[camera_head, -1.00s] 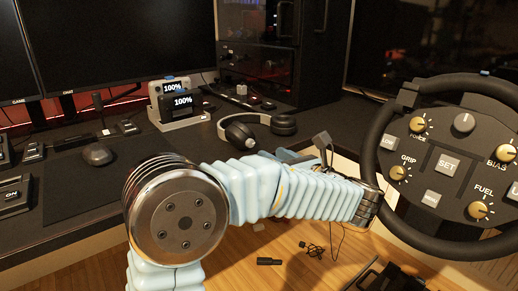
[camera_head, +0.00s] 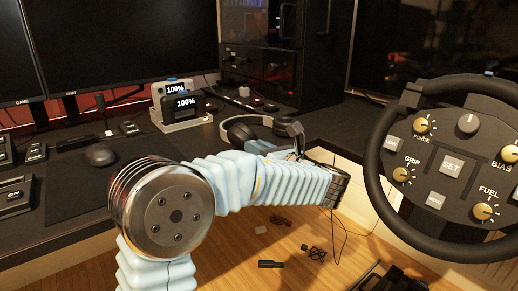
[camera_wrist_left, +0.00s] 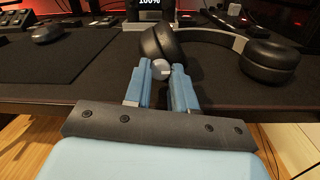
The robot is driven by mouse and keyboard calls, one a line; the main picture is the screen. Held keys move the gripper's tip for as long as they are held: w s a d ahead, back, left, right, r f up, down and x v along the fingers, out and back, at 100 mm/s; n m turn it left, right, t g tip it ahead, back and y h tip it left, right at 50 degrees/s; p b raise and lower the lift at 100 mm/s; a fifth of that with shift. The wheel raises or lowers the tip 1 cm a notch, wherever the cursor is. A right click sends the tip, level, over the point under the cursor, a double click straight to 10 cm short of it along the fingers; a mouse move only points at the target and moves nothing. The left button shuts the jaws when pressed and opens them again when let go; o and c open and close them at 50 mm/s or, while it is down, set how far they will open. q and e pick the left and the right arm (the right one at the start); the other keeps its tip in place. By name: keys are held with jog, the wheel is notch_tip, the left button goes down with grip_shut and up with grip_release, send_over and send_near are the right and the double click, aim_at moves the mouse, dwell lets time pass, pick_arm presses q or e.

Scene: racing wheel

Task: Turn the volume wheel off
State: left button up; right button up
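A small pale grey round knob (camera_wrist_left: 161,69), possibly the volume wheel, shows in the left wrist view between my left gripper's fingertips, in front of a black headphone earcup. Whether it belongs to the headphones (camera_head: 240,133) I cannot tell. My left gripper (camera_wrist_left: 161,76) has two blue fingers partly apart, with a gap between them. Its fingertips are close to the knob; contact is unclear. In the head view, my left gripper (camera_head: 272,149) is at the desk's front edge by the headphones, partly hidden by its wrist. My right gripper is not in view.
The racing wheel (camera_head: 452,165), with several knobs, stands at the right. A device stand (camera_head: 183,119), a mouse (camera_head: 101,155) and monitors (camera_head: 125,45) are on or above the desk (camera_head: 60,225). Small dark items lie on the wooden floor below.

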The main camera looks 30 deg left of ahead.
pick_arm(q)
grip_shut()
jog(key=shift+w+n+g+b, duration=0.1)
jog(key=shift+n+g+b, duration=0.3)
jog(key=shift+n+b, duration=6.15)
jog(key=n+p, duration=0.5)
jog(key=shift+n, duration=0.25)
jog(key=o, duration=0.8)
grip_release()
jog(key=shift+c, duration=0.2)
